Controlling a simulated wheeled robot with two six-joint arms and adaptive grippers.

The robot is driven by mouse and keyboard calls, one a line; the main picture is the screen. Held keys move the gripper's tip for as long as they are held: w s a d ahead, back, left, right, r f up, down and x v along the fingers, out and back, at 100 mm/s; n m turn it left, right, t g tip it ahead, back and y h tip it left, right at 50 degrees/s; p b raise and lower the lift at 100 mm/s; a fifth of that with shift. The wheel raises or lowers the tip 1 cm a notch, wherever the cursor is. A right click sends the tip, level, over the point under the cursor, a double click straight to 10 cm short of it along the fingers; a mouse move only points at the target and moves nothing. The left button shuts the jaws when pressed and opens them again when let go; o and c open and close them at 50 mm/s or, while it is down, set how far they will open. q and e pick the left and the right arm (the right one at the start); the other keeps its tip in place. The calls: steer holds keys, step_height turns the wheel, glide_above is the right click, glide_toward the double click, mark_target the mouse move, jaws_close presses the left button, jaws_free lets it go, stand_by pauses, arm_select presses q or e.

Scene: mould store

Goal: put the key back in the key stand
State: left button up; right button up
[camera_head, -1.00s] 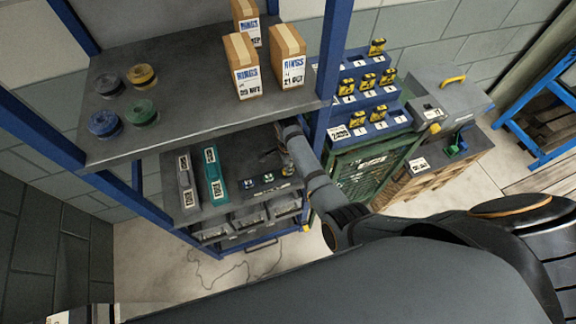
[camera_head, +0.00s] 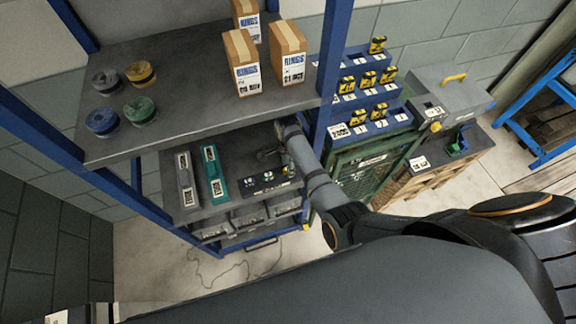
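A low dark block with a row of small pale spots and a label (camera_head: 265,181) lies on the lower shelf and looks like the key stand. My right gripper (camera_head: 267,155) reaches in under the upper shelf, just behind this block. Its dark fingers are small and partly hidden by my own arm, so I cannot tell whether they are open or shut. I cannot make out the key. My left gripper is not in view.
The upper shelf (camera_head: 190,105) overhangs the lower one and holds cartons (camera_head: 289,58) and several coloured rings (camera_head: 141,109). A grey case (camera_head: 187,182) and a teal case (camera_head: 214,177) lie left of the block. A blue post (camera_head: 333,60) stands close to my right arm.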

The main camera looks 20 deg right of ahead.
step_height(320, 180, up, 8)
steer(key=shift+f, duration=0.25)
stand_by(0.5)
